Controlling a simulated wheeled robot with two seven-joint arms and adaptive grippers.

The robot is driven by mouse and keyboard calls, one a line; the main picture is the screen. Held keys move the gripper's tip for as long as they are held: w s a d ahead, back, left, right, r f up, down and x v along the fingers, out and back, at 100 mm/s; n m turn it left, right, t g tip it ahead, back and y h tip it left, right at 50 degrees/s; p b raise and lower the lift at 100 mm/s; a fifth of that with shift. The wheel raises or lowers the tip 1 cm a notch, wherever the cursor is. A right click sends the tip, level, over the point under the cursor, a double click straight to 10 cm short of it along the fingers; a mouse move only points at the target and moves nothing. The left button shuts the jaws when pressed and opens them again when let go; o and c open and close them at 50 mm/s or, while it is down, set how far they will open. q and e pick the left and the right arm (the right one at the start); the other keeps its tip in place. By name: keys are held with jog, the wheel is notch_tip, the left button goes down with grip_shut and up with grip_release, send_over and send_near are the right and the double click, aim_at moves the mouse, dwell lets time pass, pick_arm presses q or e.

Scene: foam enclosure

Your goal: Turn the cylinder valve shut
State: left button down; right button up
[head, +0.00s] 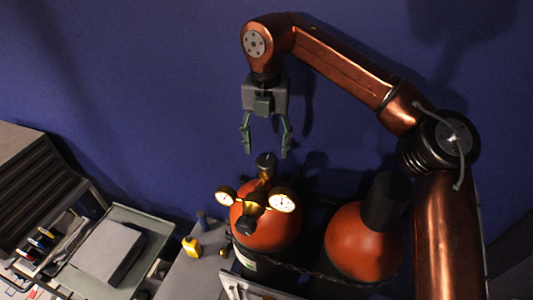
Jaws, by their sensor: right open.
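An orange gas cylinder (287,231) stands at the bottom middle. On its top are a brass regulator with two round white gauges, the left gauge (226,196) and the right gauge (282,200). The dark cylinder valve knob (265,160) sits above the brass stem at the top of the cylinder. My right gripper (266,148) points down with its fingers spread, directly above the knob. Its fingertips are close to the knob's height in the picture; whether they touch it I cannot tell. My left gripper is not in view.
A second orange cylinder (362,243) with a dark cap (386,202) stands to the right. A tray (165,227) with a grey flat case (107,250) lies further left. A blue wall (130,90) is behind.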

aim_at(266, 160)
notch_tip(266, 160, up, 9)
jog(key=shift+f, duration=0.2)
dwell(0.3)
